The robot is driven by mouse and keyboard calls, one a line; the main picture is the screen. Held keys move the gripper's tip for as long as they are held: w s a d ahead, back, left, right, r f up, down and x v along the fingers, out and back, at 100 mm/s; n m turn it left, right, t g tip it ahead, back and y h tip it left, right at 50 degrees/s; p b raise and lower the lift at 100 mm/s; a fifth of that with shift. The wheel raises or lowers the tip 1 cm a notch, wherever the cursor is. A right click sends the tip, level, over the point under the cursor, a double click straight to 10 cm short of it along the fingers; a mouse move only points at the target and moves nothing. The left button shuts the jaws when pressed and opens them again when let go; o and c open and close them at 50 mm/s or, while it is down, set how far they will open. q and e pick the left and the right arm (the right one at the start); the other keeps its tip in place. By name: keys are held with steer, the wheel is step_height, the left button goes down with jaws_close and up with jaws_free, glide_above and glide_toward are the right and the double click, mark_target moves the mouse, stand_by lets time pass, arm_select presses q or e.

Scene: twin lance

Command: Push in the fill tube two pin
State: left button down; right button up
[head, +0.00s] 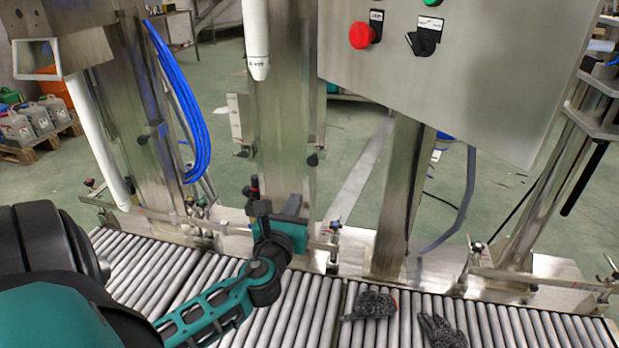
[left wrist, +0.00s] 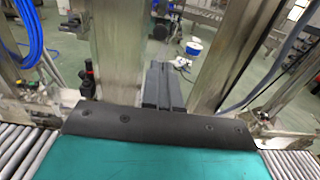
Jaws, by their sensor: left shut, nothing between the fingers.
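A white fill tube (head: 257,40) hangs in front of the middle steel column (head: 285,110). A black knob (head: 313,160) sits on that column's right edge; I cannot tell for sure whether it is the pin. Another black fitting with a red part (head: 252,190) stands left of my left gripper, and it also shows in the left wrist view (left wrist: 88,75). My left gripper (head: 298,203) is low in front of the column, fingers together and empty, also in the left wrist view (left wrist: 158,68). Contact with the column cannot be told. My right gripper is not in view.
A roller conveyor (head: 305,305) runs below, with two dark gloves (head: 370,304) (head: 438,330) on it. A steel control box (head: 450,90) with a red button (head: 361,35) hangs at upper right. Blue hoses (head: 190,115) hang at left beside another white tube (head: 97,140).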

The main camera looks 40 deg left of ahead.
mark_target(311, 163)
arm_select(q)
steer(key=b+x, duration=0.2)
steer(key=x, duration=1)
steer(key=shift+w+a+f, duration=0.1)
steer(key=shift+w+a, duration=0.3)
steer(key=shift+w, duration=0.25)
